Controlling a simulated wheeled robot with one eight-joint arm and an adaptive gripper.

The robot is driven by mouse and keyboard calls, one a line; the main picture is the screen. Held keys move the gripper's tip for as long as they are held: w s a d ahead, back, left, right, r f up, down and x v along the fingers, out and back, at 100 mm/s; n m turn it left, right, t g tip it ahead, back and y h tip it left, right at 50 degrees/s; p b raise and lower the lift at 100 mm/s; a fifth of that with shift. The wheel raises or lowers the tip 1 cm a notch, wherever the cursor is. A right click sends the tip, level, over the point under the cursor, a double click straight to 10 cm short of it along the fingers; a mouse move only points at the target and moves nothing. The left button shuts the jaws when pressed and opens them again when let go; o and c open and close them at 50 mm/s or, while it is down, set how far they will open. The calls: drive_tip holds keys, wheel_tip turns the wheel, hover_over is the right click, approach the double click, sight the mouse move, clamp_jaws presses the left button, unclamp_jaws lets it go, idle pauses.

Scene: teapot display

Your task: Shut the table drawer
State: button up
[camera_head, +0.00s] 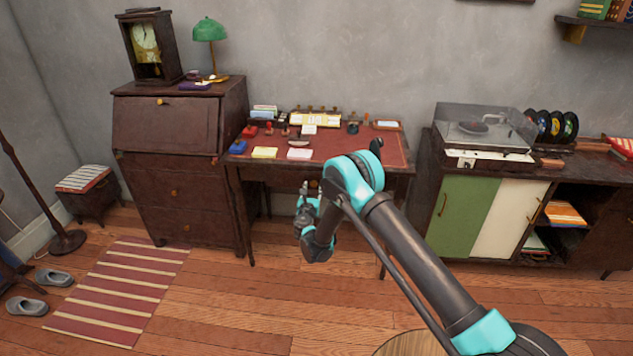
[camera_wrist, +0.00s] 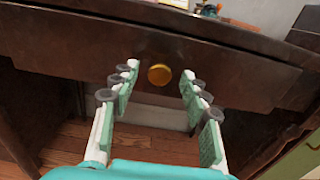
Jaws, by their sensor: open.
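The table (camera_head: 340,145) is dark wood with a reddish top and stands against the wall in the head view. Its drawer front (camera_wrist: 80,48) spans the upper part of the wrist view, dark brown with a round brass knob (camera_wrist: 159,74) at its middle. I cannot tell how far the drawer stands out. My gripper (camera_wrist: 159,84) is open, its green and white fingers on either side of the knob in the picture, with nothing held. Contact with the knob or front cannot be made out. In the head view my gripper (camera_head: 309,188) is low before the table, and my arm hides the table's right part.
A bureau (camera_head: 175,205) with a green lamp (camera_head: 209,32) and a clock (camera_head: 148,48) stands left of the table. A cabinet (camera_head: 465,210) with a record player (camera_head: 485,130) stands right. Small items lie on the tabletop. The wooden floor in front is mostly clear.

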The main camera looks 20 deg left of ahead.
drive_tip(key=shift+w+a, duration=0.15)
drive_tip(key=shift+w, duration=0.3)
clamp_jaws()
